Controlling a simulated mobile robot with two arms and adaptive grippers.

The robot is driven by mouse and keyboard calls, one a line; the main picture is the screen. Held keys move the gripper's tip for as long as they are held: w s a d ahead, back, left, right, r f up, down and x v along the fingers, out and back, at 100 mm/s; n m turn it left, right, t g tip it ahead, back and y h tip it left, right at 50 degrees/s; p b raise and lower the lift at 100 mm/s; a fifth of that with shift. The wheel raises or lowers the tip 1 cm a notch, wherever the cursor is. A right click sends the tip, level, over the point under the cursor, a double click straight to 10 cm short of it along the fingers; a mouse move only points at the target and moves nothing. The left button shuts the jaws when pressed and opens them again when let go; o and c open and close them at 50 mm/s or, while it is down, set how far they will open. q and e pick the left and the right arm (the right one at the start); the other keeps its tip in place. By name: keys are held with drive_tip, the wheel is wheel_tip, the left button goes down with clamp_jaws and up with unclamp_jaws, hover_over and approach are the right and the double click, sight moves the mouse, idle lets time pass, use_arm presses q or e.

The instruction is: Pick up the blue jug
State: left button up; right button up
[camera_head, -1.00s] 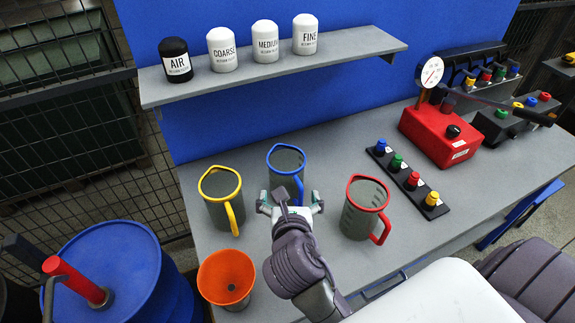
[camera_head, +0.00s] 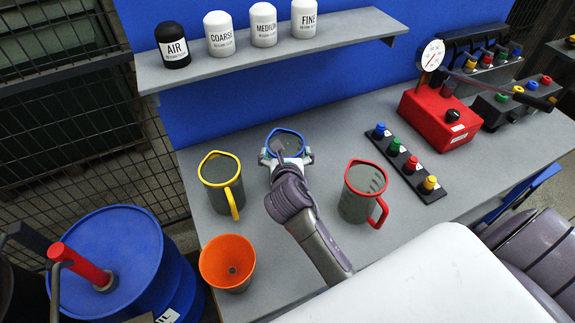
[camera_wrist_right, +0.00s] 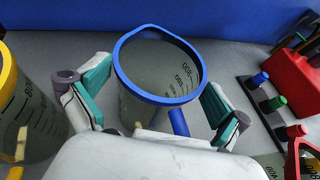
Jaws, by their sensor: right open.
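The blue jug, a grey see-through jug with a blue rim (camera_head: 287,133), stands on the grey table at the middle back. It also shows in the right wrist view (camera_wrist_right: 160,65), upright, with its blue handle turned toward my gripper. My right gripper (camera_head: 286,157) is open with one finger on each side of the jug. In the right wrist view the teal finger pads (camera_wrist_right: 155,95) flank the jug, with a gap visible at least on the right side. The jug's lower part is hidden by my gripper. My left gripper is not in view.
A yellow-rimmed jug (camera_head: 222,185) stands close on the left and a red-rimmed jug (camera_head: 363,194) on the right. An orange cup (camera_head: 228,262) is near the front edge. A black strip with colored knobs (camera_head: 405,165) and a red gauge box (camera_head: 440,118) lie right. A shelf (camera_head: 365,32) with bottles is above.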

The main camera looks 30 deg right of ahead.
drive_tip(key=shift+x, duration=1.2)
drive_tip(key=shift+s, duration=0.1)
drive_tip(key=shift+c, duration=1.6)
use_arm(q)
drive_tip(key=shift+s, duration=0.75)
use_arm(e)
drive_tip(key=c, duration=0.9)
